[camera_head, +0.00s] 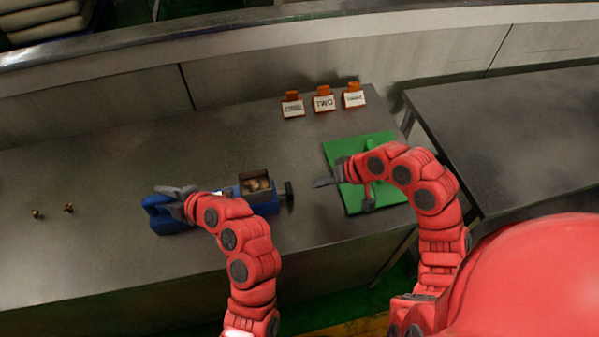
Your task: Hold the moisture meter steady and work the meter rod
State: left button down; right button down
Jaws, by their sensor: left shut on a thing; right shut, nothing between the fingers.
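The blue moisture meter (267,209) lies on the metal table, with an open box of brown pieces (256,184) in its top. The meter rod (288,191) sticks out at its right end with a dark knob. My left gripper (168,199) is shut on the meter's blue left end, and my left wrist hides part of its middle. My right gripper (322,184) is shut and empty, a little right of the knob and apart from it.
A green board (357,204) with a green handled item lies under and beside my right wrist. Three orange-and-white label stands (324,102) are at the back. Two small brass-coloured pieces (69,208) lie far left. The table between them and the meter is clear.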

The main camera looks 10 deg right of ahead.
pick_arm(q)
jog(key=shift+d+f, duration=0.1)
jog(key=shift+f, duration=0.25)
pick_arm(e)
jog(key=v, duration=0.7)
pick_arm(q)
jog(key=c, duration=1)
grip_release()
jog(key=o, duration=0.7)
jog(key=shift+w+r, duration=0.1)
jog(key=shift+w, duration=0.05)
jog(key=shift+o, duration=0.5)
jog(key=shift+r, duration=0.15)
jog(key=shift+r+b, duration=0.25)
jog(key=shift+b, duration=0.3)
pick_arm(e)
jog(key=shift+f, duration=0.55)
